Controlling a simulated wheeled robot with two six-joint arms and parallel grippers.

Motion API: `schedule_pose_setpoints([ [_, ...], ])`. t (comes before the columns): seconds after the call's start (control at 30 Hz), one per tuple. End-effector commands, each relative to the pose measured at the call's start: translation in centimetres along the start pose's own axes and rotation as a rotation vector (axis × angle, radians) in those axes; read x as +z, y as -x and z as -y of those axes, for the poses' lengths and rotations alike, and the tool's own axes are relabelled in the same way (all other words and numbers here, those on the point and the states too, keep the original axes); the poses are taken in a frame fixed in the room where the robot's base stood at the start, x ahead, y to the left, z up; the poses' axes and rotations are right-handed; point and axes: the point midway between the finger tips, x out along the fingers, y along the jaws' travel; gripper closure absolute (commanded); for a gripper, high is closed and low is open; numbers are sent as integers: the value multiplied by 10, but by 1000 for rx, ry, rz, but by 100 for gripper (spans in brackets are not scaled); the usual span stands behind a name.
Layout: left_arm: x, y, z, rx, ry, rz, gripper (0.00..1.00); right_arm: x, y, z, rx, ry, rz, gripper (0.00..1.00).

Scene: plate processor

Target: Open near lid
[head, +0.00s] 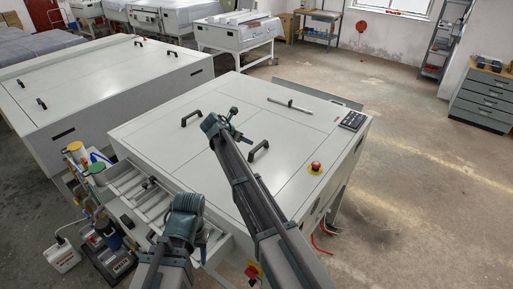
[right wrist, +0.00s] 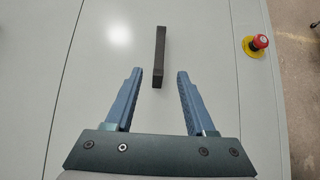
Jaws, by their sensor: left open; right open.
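The near lid (head: 283,150) is a flat pale grey panel on the plate processor and lies shut, level with the panels beside it. Its black bar handle (head: 259,150) stands near my right arm; it also shows in the right wrist view (right wrist: 160,50). My right gripper (right wrist: 159,76) is open, its blue fingers apart on either side of the handle's lower end in that picture. No contact with the handle shows. My left gripper (head: 188,207) is at the machine's lower left edge, open, with its fingers mostly hidden.
A red emergency button (head: 315,166) is right of the near lid, and a keypad (head: 352,120) is at the far right corner. Bottles (head: 78,150) and rollers (head: 140,187) are at the left. Open floor lies right.

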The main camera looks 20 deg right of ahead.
Motion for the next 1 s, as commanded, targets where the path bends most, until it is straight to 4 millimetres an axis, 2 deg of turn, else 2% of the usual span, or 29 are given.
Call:
schedule_pose_setpoints([
  [0.03,-1,-14,-1,0,1,-1,50,-4,-16,-1,-1,-2,0,45],
  [0.2,-3,-40,-4,0,3,-2,50,-5,-52,-1,-2,-3,-1,45],
  [0.5,-5,-73,-7,0,3,-3,50,-3,-100,-1,-1,-2,-1,45],
  [0.7,-6,-82,-8,-1,0,-3,50,-2,-116,0,0,-1,0,45],
  [1.0,-6,-83,-8,-1,-1,-3,50,0,-118,0,0,-1,0,45],
])
